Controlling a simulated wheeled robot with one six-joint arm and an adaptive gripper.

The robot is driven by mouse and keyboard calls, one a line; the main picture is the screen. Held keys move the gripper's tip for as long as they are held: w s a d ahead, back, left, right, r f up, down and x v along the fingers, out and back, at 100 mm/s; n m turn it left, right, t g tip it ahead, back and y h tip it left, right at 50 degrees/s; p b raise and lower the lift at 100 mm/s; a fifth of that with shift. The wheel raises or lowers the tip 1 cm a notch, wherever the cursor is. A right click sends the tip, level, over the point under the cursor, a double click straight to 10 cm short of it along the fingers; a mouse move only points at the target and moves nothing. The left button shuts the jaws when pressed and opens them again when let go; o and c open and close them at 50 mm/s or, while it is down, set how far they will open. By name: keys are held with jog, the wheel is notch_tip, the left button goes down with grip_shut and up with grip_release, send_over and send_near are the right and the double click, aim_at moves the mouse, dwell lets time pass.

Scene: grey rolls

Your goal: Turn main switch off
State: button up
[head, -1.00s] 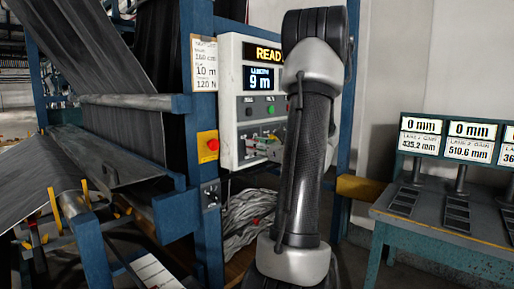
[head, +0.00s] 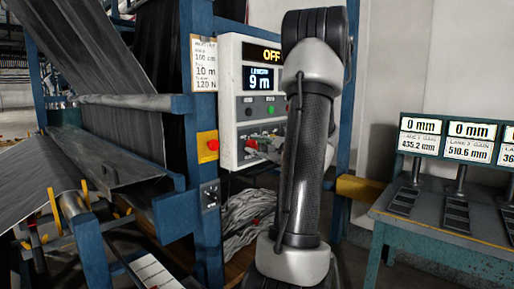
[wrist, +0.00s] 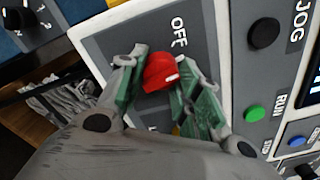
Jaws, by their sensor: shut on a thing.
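The main switch is a red rotary knob (wrist: 161,72) with a white pointer mark, on the dark plate of the control panel (head: 229,95). In the wrist view the label "OFF" stands beside the knob, and another label is mostly hidden by my gripper. My gripper (wrist: 158,80) is shut on the red knob, with its green-padded fingers on either side. In the head view my gripper is small at the panel's lower part, partly hidden by my arm. The panel's top display (head: 268,55) reads "OFF", cut off by my arm at right; the display below reads 9 m.
A red emergency button (head: 212,145) on a yellow plate sits left of the panel. Black (wrist: 263,33) and green (wrist: 255,113) buttons lie close to the knob. A blue frame post (head: 205,220) stands left, and a bench with gauges (head: 440,225) stands right.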

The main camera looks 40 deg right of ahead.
jog(key=n, duration=0.7)
dwell(0.7)
jog(key=o, duration=1)
jog(key=shift+s, duration=0.1)
jog(key=s, duration=0.8)
jog(key=s+d, duration=0.1)
jog(key=s, duration=0.2)
jog(key=shift+s, duration=0.4)
